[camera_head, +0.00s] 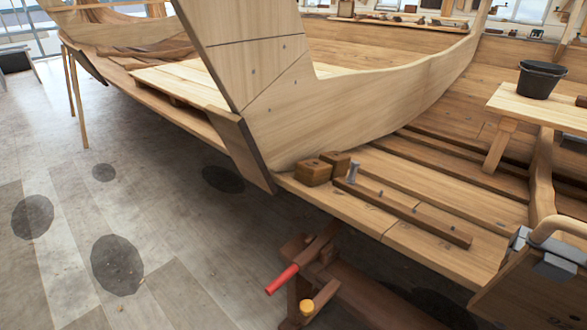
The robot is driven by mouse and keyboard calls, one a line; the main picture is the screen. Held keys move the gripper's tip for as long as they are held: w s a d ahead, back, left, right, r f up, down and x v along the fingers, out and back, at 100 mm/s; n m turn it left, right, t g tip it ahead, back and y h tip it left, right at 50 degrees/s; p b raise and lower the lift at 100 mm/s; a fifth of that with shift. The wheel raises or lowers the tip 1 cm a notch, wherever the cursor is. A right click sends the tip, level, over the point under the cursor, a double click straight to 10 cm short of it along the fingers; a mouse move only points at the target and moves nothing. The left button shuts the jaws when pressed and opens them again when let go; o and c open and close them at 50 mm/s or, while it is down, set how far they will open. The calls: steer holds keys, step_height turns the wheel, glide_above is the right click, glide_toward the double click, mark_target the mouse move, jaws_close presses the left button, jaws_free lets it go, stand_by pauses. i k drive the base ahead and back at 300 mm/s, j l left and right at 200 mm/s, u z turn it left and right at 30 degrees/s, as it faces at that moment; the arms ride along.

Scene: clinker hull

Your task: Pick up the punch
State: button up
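A small grey metal piece (353,172), which looks like the punch, stands about upright on the planking beside the hull's stem. It is close to the right of two brown wooden blocks (323,170). It is near the upper left end of a long dark wooden strip (400,212). It is small in the picture, so its exact shape and whether it touches these things are hard to tell. I cannot make out my gripper in this view.
A red-handled tool (283,279) and a yellow-topped piece (307,308) are below the planking. The tall stem (255,75) rises left of the blocks. A black bucket (540,80) stands on a bench (530,106) at right. Grey metal blocks (555,268) are at lower right. Floor at left is open.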

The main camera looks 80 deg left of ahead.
mark_target(355, 164)
steer(key=u, duration=2.35)
